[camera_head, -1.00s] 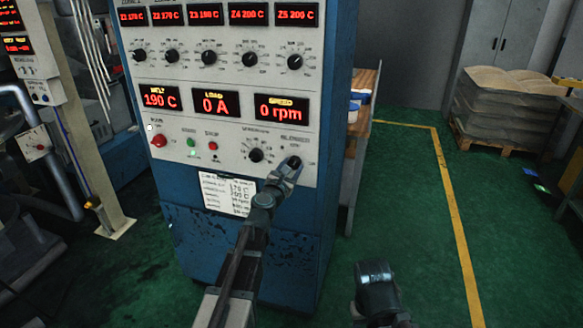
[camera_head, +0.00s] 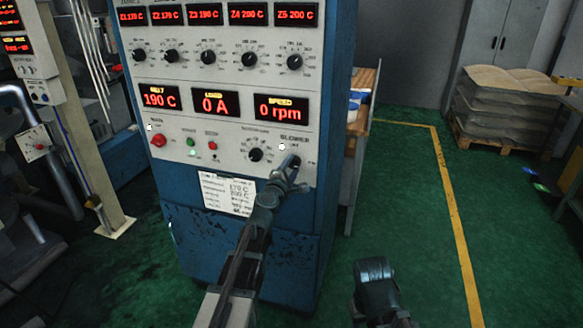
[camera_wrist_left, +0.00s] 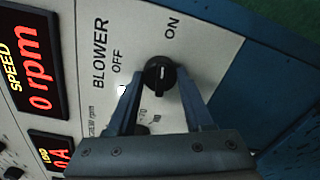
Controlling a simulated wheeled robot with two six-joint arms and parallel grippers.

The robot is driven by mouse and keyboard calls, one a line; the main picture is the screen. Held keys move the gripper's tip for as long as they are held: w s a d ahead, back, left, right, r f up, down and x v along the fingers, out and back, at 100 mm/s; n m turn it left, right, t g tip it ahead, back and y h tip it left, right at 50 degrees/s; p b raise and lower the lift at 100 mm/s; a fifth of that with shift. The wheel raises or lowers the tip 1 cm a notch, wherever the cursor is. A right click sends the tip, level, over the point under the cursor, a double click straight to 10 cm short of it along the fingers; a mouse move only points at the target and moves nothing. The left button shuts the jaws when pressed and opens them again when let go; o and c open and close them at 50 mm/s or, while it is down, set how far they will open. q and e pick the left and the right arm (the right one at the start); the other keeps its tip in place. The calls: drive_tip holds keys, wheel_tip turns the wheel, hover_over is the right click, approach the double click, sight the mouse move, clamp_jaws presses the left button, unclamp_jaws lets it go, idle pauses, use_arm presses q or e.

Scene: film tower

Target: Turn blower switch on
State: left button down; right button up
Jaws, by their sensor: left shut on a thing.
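The blower switch is a black rotary knob (camera_wrist_left: 160,76) on the grey panel, under the label BLOWER. In the left wrist view, OFF is printed to its left and ON above it. Its white mark runs nearly up and down in that view, roughly in line with ON. My left gripper (camera_head: 291,165) is at the knob in the head view and mostly hides it. In the left wrist view, the left gripper (camera_wrist_left: 160,88) has a finger on each side of the knob and is shut on it. A dark part of my right arm shows at the bottom; its jaws cannot be made out.
A small bright lamp (camera_head: 282,147) is by the OFF label. Another knob (camera_head: 256,155) sits close left of the blower knob. A red button (camera_head: 158,140) is farther left. The speed display (camera_head: 281,108) reads 0 rpm.

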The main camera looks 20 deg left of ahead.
use_arm(q)
drive_tip(key=shift+d+m, duration=0.1)
drive_tip(key=shift+m, duration=0.9)
drive_tip(key=shift+s, duration=0.1)
drive_tip(key=shift+c, duration=1.5)
unclamp_jaws()
